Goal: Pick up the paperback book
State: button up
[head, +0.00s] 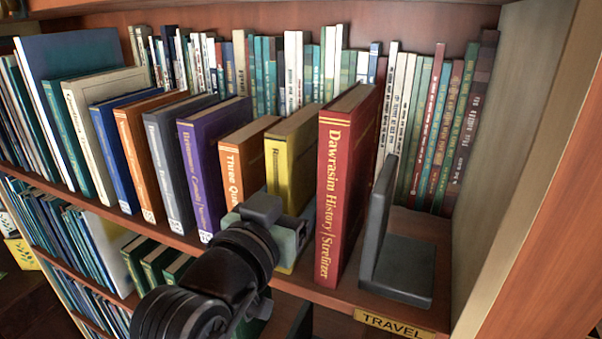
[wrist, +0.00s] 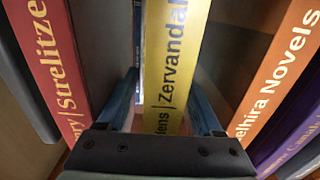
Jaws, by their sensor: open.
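A row of upright books stands on the shelf. The yellow book (head: 291,170) is near its right end, between an orange book and a thick red book; the frames do not clearly mark which is the paperback. My gripper (head: 288,215) is at the yellow book's lower spine, which it partly hides in the head view. In the wrist view, my open gripper (wrist: 162,105) has one blue finger on each side of the yellow book (wrist: 170,60). I cannot tell whether the fingers touch it.
The red book (head: 345,170) is close on one side, the orange "Three Que" book (head: 243,160) on the other. A dark metal bookend (head: 395,265) stands right of the red book. More books (head: 290,70) line the back. A "TRAVEL" label (head: 394,324) marks the shelf edge.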

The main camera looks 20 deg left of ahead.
jog(key=c, duration=1.1)
grip_shut()
jog(key=shift+r, duration=0.1)
